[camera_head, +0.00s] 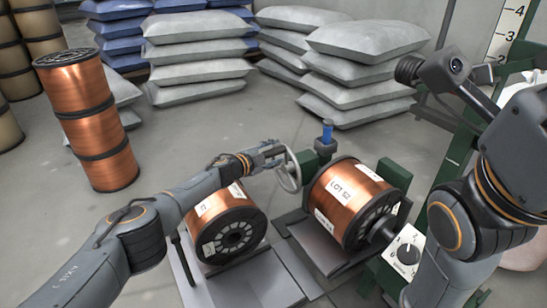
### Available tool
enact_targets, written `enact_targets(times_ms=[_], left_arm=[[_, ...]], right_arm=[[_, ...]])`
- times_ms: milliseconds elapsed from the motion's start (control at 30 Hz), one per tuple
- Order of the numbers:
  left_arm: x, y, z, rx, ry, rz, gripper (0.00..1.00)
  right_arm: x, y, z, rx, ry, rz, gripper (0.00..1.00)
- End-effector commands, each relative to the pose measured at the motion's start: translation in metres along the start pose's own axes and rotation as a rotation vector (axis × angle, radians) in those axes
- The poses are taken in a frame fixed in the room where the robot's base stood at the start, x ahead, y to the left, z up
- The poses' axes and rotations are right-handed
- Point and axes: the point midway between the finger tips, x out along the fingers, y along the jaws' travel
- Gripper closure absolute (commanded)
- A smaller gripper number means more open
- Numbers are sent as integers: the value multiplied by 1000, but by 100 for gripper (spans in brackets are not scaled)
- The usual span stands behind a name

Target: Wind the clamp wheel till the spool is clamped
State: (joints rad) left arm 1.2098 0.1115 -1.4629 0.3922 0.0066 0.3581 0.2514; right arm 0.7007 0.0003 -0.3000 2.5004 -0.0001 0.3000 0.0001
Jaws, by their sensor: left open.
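Another copper spool (225,222) lies below my left forearm on a grey plate (262,288). A dial box (405,250) sits at the lower right. Stacked copper spools (95,125) stand at the left. Grey sacks (350,95) are piled behind; floor between is clear.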

Motion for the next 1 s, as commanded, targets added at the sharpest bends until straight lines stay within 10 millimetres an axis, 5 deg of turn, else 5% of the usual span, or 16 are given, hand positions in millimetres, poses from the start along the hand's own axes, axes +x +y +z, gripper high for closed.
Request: enact_targets(times_ms=[200, 433, 1000], left_arm=[[0, -1, 0, 0, 0, 0, 53], [0, 0, 0, 0, -1, 0, 100], [-4, 6, -6, 88, -1, -38, 100]], right_arm=[[0, 0, 0, 0, 0, 0, 49], [0, 0, 0, 0, 1, -1, 49], [7, 1, 2, 0, 1, 0, 49]])
